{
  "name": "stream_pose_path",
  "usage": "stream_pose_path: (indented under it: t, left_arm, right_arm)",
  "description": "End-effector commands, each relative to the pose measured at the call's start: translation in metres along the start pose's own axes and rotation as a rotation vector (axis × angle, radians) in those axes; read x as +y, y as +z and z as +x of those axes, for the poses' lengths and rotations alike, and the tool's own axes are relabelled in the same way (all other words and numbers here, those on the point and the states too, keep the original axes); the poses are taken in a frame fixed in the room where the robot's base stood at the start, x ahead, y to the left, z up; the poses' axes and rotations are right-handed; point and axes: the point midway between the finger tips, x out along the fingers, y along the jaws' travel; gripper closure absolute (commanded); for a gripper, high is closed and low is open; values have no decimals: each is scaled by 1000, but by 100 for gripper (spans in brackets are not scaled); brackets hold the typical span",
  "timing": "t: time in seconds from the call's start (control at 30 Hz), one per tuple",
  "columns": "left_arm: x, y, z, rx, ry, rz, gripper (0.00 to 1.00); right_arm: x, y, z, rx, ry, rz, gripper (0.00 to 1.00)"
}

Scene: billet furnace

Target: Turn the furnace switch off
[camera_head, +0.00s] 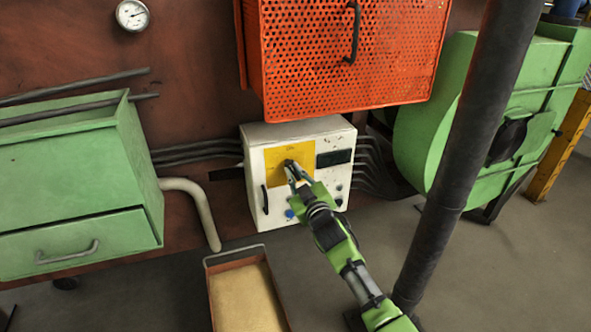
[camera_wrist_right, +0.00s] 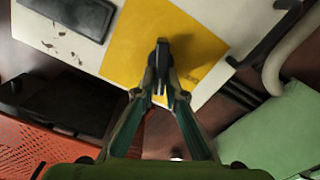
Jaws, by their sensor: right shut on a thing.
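The furnace switch is a dark knob (camera_wrist_right: 162,52) on a yellow plate (camera_head: 278,158) on the front of a white control box (camera_head: 262,217). The yellow plate also shows in the right wrist view (camera_wrist_right: 128,47). My right gripper (camera_head: 291,168) reaches the plate from the lower right. In the right wrist view its fingertips (camera_wrist_right: 160,85) are shut on the knob's near end. The fingers hide part of the knob, and I cannot tell which setting it points to. My left gripper is not in view.
An orange perforated panel (camera_head: 340,60) hangs above the box. A green cabinet (camera_head: 80,185) stands left, a green blower housing (camera_head: 440,120) right. A dark post (camera_head: 465,150) rises right of my arm. A tray (camera_head: 247,295) lies below the box.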

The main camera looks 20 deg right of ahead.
Motion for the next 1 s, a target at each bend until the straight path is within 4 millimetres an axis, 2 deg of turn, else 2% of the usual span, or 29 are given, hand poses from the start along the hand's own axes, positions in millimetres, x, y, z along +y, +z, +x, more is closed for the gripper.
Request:
stream_pose_path:
  t: [0.2, 0.4, 1.0]
  left_arm:
    - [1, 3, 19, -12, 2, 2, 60]
    - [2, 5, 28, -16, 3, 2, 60]
    - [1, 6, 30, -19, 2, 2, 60]
  right_arm:
    - [-3, -1, 0, 1, -2, -207, 100]
    - [-5, 1, 0, 0, -1, -398, 100]
    - [-10, 5, 0, 1, -1, -926, 100]
